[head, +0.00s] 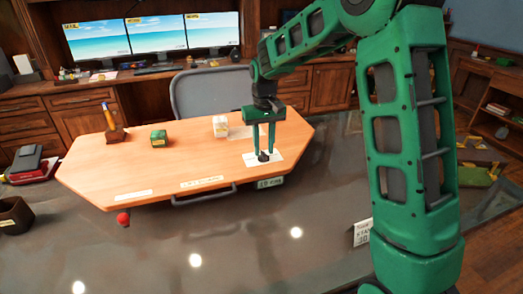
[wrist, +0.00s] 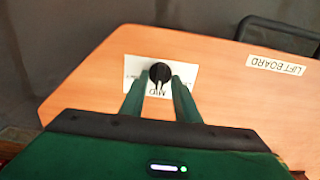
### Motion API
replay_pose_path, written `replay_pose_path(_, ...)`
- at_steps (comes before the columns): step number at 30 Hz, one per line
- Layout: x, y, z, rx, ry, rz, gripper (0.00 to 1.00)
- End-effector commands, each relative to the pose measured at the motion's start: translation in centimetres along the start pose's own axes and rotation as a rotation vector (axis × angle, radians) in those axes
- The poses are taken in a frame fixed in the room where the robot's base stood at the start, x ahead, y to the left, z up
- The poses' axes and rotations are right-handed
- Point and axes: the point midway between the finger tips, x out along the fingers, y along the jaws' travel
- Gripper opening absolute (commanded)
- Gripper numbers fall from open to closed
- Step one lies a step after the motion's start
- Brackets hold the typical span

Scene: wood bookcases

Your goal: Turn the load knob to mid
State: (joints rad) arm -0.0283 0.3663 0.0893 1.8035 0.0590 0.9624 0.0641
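The load knob (wrist: 160,72) is a small black dial on a white label plate (wrist: 187,74) set on the wooden board. In the wrist view a light pointer mark on the knob faces the word MID, which reads upside down. The plate's other markings are too faint to read. My gripper (wrist: 158,80) is open, with one green finger on each side of the knob and small gaps showing. In the head view my gripper (head: 264,148) points straight down over the knob (head: 263,156); I cannot tell whether the fingers touch it.
The wooden board (head: 150,175) also carries a green box (head: 158,138), a white box (head: 220,127) and a brown holder (head: 115,135). A grey chair (head: 210,92) stands behind.

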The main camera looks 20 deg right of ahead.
Motion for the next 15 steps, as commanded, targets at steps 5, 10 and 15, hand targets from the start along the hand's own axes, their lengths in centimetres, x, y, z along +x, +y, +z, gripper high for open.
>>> replay_pose_path(5,-3.2,0.0,-0.1,0.000,0.004,0.000,0.29)
replay_pose_path(10,-6.3,0.0,-0.1,0.000,0.003,0.000,0.29)
replay_pose_path(15,-8.6,0.0,-0.1,0.001,0.001,0.001,0.29)
